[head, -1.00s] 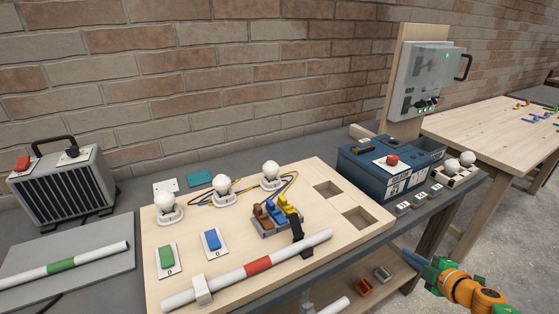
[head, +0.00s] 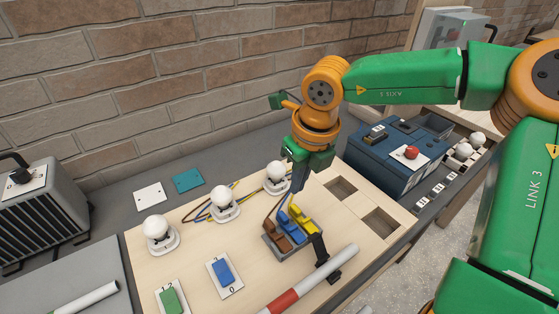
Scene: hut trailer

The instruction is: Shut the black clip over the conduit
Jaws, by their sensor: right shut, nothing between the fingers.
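The black clip (head: 318,247) is on the wooden board, at the right part of the conduit. Its strap stands up on the far side of the conduit, open, not lying over it. The white conduit (head: 343,262) with a red band (head: 283,302) lies along the board's near edge, and its left part runs out of the picture. My right gripper (head: 297,188) is shut and empty, pointing down. It is above and left of the clip, apart from it, over the back of the block of coloured levers. My left gripper is not in view.
A block with brown, blue and yellow levers (head: 291,222) stands right beside the clip. Several white bulbs (head: 223,200) and blue and green switches (head: 223,271) stand to the left. A blue box (head: 385,165) with a red button is behind right.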

